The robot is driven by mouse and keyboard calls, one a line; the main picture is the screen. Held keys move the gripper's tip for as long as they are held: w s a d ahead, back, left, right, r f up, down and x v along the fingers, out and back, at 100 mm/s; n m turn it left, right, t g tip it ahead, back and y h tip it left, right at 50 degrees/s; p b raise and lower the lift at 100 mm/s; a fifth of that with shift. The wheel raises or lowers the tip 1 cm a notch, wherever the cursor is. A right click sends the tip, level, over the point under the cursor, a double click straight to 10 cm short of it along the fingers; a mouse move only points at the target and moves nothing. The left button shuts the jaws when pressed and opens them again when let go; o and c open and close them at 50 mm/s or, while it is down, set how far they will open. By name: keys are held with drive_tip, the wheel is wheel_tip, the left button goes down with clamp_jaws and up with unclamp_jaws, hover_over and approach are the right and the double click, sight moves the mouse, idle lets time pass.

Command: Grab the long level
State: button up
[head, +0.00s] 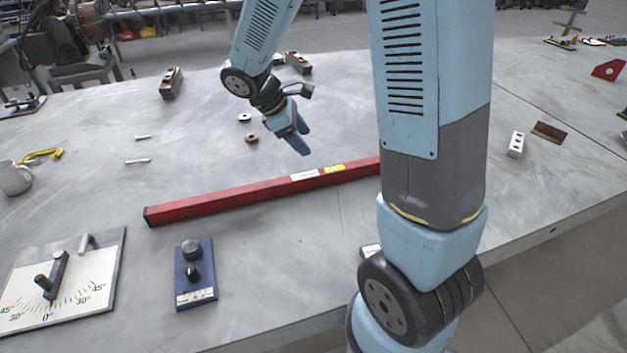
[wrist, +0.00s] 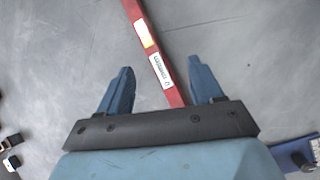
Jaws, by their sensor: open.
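The long level (head: 248,193) is a red bar with a white label and a yellow patch, lying flat on the grey table. Its right end is hidden behind my arm in the head view. In the wrist view the level (wrist: 134,12) runs between my two fingers, its label facing up. My gripper (head: 305,144) is open and empty, fingers pointing down, above and just behind the level's labelled part. In the wrist view the fingers of my gripper (wrist: 160,75) are spread wide on either side of the bar; I see no contact.
A blue box with knobs (head: 196,273) and an angle-scale plate (head: 85,270) lie in front of the level. A grey mug (head: 15,178) and yellow clamp (head: 42,155) are at left. The table's front edge (head: 560,222) is at right.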

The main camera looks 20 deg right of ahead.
sight(314, 173)
drive_tip(key=w+a+f+n, duration=0.1)
drive_tip(key=f, duration=0.1)
drive_tip(key=w+f+n+h, duration=0.1)
drive_tip(key=f, duration=0.2)
drive_tip(key=w+a+f+n, duration=0.1)
drive_tip(key=f, duration=0.1)
drive_tip(key=shift+a+f+n, duration=0.2)
drive_tip(key=shift+a+n, duration=0.15)
drive_tip(key=shift+n, duration=0.05)
drive_tip(key=x, duration=0.8)
drive_tip(key=shift+d, duration=0.25)
drive_tip(key=shift+w+d+x, duration=0.1)
drive_tip(key=shift+w+x, duration=0.05)
drive_tip(key=shift+x, duration=1.2)
drive_tip(key=shift+w+d+x, duration=0.1)
drive_tip(key=shift+w+x, duration=0.05)
drive_tip(key=shift+x, duration=1.2)
drive_tip(key=shift+r, duration=0.15)
drive_tip(key=shift+c, duration=0.5)
clamp_jaws()
